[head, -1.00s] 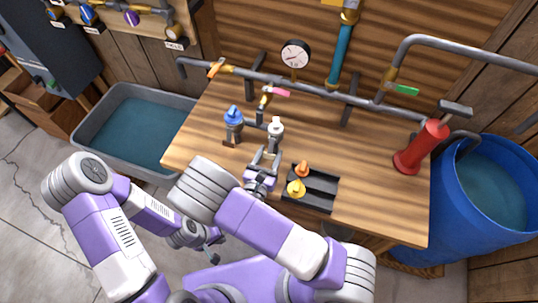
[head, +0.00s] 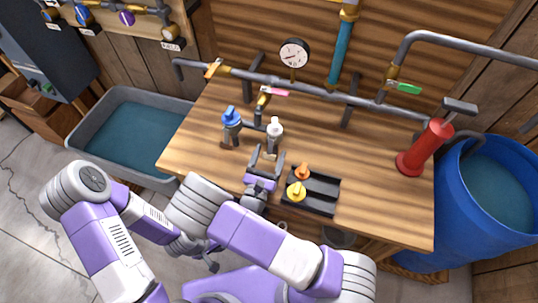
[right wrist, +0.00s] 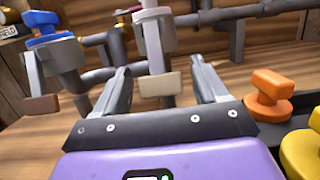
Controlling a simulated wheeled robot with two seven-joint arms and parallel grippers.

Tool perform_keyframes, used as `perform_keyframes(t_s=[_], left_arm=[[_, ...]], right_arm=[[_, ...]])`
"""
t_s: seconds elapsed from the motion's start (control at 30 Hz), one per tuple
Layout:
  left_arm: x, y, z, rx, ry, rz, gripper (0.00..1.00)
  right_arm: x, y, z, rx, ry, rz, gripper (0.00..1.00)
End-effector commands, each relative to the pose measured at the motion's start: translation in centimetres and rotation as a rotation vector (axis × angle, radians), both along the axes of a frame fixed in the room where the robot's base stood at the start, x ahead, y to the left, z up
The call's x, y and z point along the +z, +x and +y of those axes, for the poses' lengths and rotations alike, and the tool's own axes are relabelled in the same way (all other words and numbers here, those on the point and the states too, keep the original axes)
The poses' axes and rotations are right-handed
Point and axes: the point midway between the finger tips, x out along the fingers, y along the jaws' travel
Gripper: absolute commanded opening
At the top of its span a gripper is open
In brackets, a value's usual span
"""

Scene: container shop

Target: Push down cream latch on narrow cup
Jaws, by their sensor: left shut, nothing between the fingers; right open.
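A narrow grey fitting with a white top (head: 274,132) stands upright on the wooden bench; I take it as the narrow cup. In the right wrist view its cream latch (right wrist: 160,84) sits at the low end of a grey lever, facing me. My right gripper (head: 266,158) is open and empty just in front of it; in the wrist view (right wrist: 160,92) the latch appears between the two fingers, and I cannot tell whether they touch it. My left gripper (head: 212,266) is shut and empty, low in front of the bench.
A similar fitting with a blue top (head: 231,117) and brown latch (right wrist: 42,108) stands just left. A black tray (head: 322,181) with an orange knob (head: 302,171) and yellow knob (head: 297,191) lies right of the gripper. Pipes (head: 310,92) run behind. A red cylinder (head: 425,148) stands far right.

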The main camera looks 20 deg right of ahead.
Motion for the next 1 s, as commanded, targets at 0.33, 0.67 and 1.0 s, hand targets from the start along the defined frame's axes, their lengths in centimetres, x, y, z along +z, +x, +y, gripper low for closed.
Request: perform_keyframes(t_s=[0.33, 0.67, 1.0], left_arm=[[0.3, 0.0, 0.0, 0.000, 0.000, 0.000, 0.00], [0.5, 0.0, 0.0, 0.000, 0.000, 0.000, 0.00], [0.5, 0.0, 0.0, 0.000, 0.000, 0.000, 0.00]], right_arm=[[-0.6, -2.3, 1.6, 0.004, 0.000, 0.001, 0.72], [-1.7, -5.8, 4.0, 0.002, -0.001, -0.001, 0.72], [-1.8, -6.1, 4.1, 0.000, 0.000, 0.000, 0.72]])
